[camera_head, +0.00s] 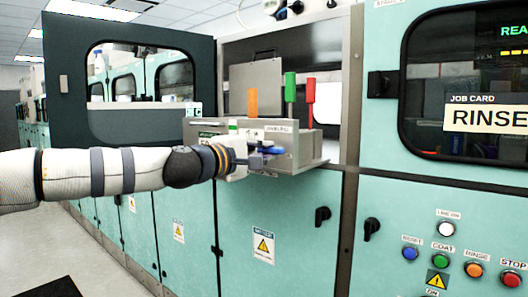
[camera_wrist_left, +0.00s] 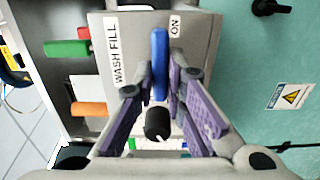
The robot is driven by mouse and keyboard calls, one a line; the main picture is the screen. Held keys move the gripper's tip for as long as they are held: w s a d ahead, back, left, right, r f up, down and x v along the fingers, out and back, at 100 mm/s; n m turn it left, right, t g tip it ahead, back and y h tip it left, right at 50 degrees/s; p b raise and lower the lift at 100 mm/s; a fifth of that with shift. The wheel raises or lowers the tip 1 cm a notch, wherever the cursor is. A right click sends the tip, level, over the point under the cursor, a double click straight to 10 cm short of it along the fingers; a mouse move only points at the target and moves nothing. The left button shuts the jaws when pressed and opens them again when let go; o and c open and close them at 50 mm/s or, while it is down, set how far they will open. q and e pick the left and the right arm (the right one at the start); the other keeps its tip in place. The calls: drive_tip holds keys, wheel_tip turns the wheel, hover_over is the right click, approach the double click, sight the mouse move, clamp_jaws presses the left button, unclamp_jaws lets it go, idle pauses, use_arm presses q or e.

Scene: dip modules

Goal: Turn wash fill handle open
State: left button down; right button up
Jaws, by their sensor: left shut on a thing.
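The wash fill handle (camera_wrist_left: 160,50) is a blue lever on a grey panel, between the printed words WASH FILL and ON in the left wrist view. In the head view the blue handle (camera_head: 273,150) shows partly, at the front of the grey box. My left gripper (camera_wrist_left: 156,88) has its purple-padded fingers on either side of the handle and is shut on it. In the head view my left gripper (camera_head: 254,160) reaches the box from the left and hides part of the handle. My right gripper is in neither view.
A black knob (camera_wrist_left: 157,122) sits close by, between my fingers in the wrist view. Orange (camera_head: 252,102), green (camera_head: 291,88) and red (camera_head: 310,92) upright handles stand above the box. Buttons (camera_head: 443,229) are on the right panel.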

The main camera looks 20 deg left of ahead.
use_arm(q)
drive_tip(key=c, duration=1.6)
unclamp_jaws()
drive_tip(key=shift+c, duration=0.2)
drive_tip(key=v, duration=1.2)
